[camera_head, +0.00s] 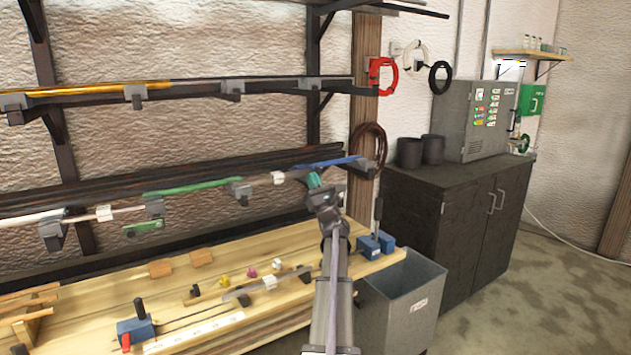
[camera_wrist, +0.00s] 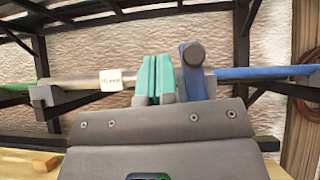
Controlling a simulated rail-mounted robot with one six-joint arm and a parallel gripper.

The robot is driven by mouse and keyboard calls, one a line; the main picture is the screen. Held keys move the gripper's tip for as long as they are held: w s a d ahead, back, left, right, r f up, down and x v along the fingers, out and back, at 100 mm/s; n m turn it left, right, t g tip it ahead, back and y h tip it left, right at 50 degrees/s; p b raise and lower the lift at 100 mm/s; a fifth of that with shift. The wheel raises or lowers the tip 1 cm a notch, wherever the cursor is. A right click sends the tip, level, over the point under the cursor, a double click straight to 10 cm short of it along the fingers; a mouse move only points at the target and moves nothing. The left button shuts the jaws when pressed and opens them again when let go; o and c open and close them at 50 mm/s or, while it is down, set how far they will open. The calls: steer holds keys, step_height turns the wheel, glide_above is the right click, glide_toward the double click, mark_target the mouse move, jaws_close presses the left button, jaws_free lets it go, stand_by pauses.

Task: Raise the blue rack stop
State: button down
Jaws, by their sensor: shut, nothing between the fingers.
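A long blue bar (camera_head: 335,162), the blue part that I take for the rack stop, lies nearly level at the right end of the lower rack. In the wrist view the blue bar (camera_wrist: 262,72) runs right from a grey-blue upright piece with a rounded top (camera_wrist: 193,56). My gripper (camera_head: 314,180) is just below and in front of the bar's left end. In the wrist view its teal fingers (camera_wrist: 153,78) are together and empty, just left of the upright piece. Whether they touch it, I cannot tell. The fingers hide part of the rack line behind.
A pale rod with a white tag (camera_wrist: 110,80) lies left of the fingers. A green bar (camera_head: 198,187) sits farther left on the rack. Below is a wooden bench (camera_head: 90,300) with blue clamps and small blocks. A grey bin (camera_head: 402,305) stands at its right.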

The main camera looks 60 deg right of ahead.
steer(key=s+a+f+b, duration=0.2)
steer(key=a+f+b, duration=0.3)
steer(key=a, duration=0.5)
steer(key=shift+s+a+f, duration=0.2)
steer(key=shift+s+a, duration=0.05)
